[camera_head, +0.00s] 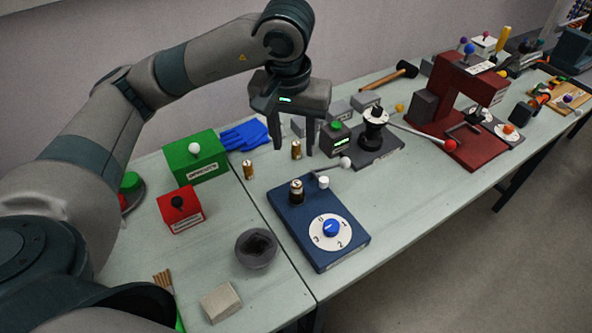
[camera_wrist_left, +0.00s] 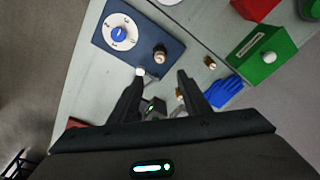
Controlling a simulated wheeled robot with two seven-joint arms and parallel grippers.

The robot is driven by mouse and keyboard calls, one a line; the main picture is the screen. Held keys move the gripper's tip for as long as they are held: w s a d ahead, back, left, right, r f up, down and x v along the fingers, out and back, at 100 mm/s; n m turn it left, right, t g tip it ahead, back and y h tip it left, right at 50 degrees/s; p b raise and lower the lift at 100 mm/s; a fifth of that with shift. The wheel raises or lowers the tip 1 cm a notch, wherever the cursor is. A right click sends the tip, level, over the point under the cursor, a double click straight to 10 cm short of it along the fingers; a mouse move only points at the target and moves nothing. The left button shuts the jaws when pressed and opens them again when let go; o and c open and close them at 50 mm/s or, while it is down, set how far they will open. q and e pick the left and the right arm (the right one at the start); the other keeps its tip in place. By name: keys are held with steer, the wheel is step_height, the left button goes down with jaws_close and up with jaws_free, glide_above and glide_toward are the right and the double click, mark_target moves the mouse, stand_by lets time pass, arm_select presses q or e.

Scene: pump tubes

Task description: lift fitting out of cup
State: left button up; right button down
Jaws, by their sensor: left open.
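A brass-coloured fitting (camera_head: 297,185) stands upright in a dark cup (camera_head: 297,196) on the blue dial box (camera_head: 285,215); in the left wrist view the fitting (camera_wrist_left: 160,49) shows just beyond my fingertips. My left gripper (camera_head: 292,151) is open and empty, pointing down above and behind the blue box, apart from the fitting. It also shows in the left wrist view (camera_wrist_left: 160,74). Two more brass fittings stand on the table, one at the left (camera_head: 248,170) and one (camera_head: 296,149) seen between my fingers. My right gripper is out of view.
A green box (camera_head: 195,158), red box (camera_head: 180,208), blue glove (camera_head: 244,136) and dark bowl (camera_head: 256,248) lie left. A lever with a white ball (camera_head: 345,162) and a black-spool device (camera_head: 375,140) stand right.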

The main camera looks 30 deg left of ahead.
mark_target(297, 183)
arm_select(q)
steer(key=f+p, duration=0.1)
steer(key=f, duration=0.4)
steer(key=w+f+p, duration=0.1)
steer(key=f+p, duration=0.1)
steer(key=f, duration=0.3)
steer(key=w+f+p, duration=0.1)
steer(key=f, duration=0.3)
steer(key=shift+a+f, duration=0.25)
steer(key=shift+f, duration=0.15)
steer(key=shift+w+f+p, duration=0.15)
steer(key=shift+f+p, duration=0.2)
steer(key=shift+f, duration=0.5)
jaws_close()
steer(key=c, duration=0.7)
jaws_free()
steer(key=shift+c, duration=0.2)
jaws_close()
steer(key=shift+r, duration=0.1)
